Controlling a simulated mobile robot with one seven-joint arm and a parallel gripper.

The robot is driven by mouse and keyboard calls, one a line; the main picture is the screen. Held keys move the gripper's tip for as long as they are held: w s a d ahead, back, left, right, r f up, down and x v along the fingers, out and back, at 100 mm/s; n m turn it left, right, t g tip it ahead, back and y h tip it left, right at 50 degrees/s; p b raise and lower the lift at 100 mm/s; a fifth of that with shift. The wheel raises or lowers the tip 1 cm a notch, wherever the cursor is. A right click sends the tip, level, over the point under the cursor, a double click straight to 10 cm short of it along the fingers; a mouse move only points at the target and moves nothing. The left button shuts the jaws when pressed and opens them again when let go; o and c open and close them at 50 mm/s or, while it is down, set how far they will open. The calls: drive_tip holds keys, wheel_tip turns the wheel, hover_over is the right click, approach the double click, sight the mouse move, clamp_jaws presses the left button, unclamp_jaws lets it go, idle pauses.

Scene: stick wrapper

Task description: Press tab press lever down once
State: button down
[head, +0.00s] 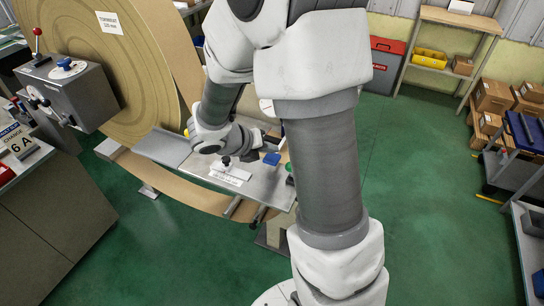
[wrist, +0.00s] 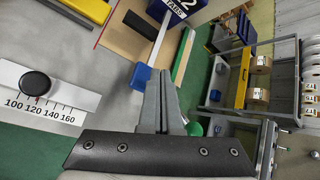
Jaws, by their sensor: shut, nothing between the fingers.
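In the wrist view a pale bar with a blue grip (wrist: 141,76), which looks like the tab press lever, runs up to a dark blue box marked TABS (wrist: 180,8). The blue grip also shows in the head view (head: 271,158), on the grey bench right of the numbered slide. My gripper's grey fingers (wrist: 160,75) are shut and empty, pointing toward the bar, just right of the blue grip in the wrist view. I cannot tell whether they touch it. In the head view my arm hides most of the gripper.
A white numbered scale with a black knob (wrist: 36,83) lies left in the wrist view. A green knob (wrist: 193,128) is partly hidden behind my gripper. A large cardboard roll (head: 105,80) and a grey box with a red-knobbed lever (head: 70,90) stand left.

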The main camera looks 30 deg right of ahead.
sight(270, 160)
drive_tip(key=shift+f, duration=0.15)
drive_tip(key=shift+f+b, duration=0.3)
drive_tip(key=shift+f+b, duration=0.9)
drive_tip(key=shift+f, duration=0.3)
idle(1.8)
drive_tip(key=shift+r, duration=0.1)
drive_tip(key=shift+r+p, duration=1.55)
drive_tip(key=shift+p, duration=0.1)
wheel_tip(270, 160, up, 5)
drive_tip(key=p, duration=0.5)
